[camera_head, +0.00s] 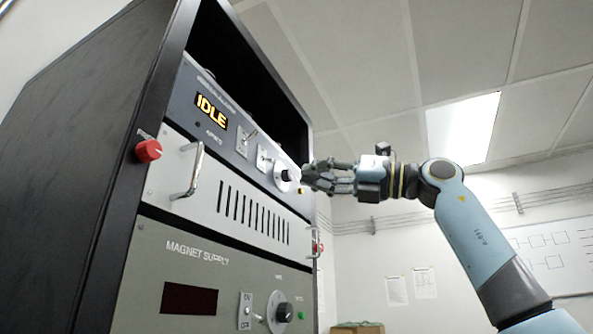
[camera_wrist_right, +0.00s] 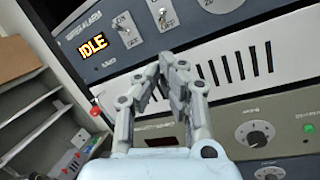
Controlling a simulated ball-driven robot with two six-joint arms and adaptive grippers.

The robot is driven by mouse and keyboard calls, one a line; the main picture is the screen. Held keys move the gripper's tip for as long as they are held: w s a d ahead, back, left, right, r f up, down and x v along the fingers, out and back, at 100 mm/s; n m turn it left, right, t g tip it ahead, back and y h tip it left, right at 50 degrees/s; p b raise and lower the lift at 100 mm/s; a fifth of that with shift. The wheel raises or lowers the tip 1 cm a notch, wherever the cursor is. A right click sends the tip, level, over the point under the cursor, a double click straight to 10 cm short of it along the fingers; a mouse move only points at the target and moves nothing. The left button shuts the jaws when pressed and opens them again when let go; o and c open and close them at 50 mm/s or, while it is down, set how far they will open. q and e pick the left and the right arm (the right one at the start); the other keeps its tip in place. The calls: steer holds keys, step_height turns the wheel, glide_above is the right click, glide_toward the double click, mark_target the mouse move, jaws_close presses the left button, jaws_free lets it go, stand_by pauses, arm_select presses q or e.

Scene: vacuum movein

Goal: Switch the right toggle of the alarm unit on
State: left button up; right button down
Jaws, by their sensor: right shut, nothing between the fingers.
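The alarm unit (camera_head: 215,112) is the grey panel with a lit "IDLE" display near the top of the rack; it also shows at the top of the wrist view (camera_wrist_right: 140,55). Its right toggle (camera_head: 265,158) sits between the left toggle (camera_head: 246,138) and a round knob. In the wrist view the right toggle (camera_wrist_right: 163,16) is near the top edge, beside ON/OFF lettering; I cannot tell its lever position surely. My right gripper (camera_head: 306,176) is shut and empty in front of the panel, near the knob. In the wrist view its fingertips (camera_wrist_right: 174,58) appear below the right toggle, apart from it. My left gripper is out of view.
Below the alarm unit is a slotted white panel with a metal handle (camera_head: 188,172) and red knobs (camera_head: 148,151). Lower is the magnet supply (camera_head: 195,262), with its own toggle and knob. Shelves (camera_wrist_right: 40,110) stand left in the wrist view.

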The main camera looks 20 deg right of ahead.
mark_target(254, 168)
steer(key=p+x, duration=0.2)
steer(key=x, duration=0.5)
steer(key=shift+w+a+r+p, duration=0.1)
steer(key=shift+a+r+p, duration=0.15)
steer(key=shift+p, duration=0.1)
steer(key=shift+w+a, duration=0.45)
steer(key=shift+a, duration=0.1)
steer(key=shift+s+d+r+h+p, duration=0.15)
steer(key=shift+h+p, duration=0.15)
steer(key=shift+p, duration=0.45)
steer(key=shift+g+h+p, duration=0.3)
steer(key=shift+g+p, duration=0.05)
steer(key=shift+g, duration=0.05)
steer(key=shift+s+d+r+p, duration=0.1)
steer(key=shift+r+p, duration=0.05)
steer(key=shift+p, duration=0.15)
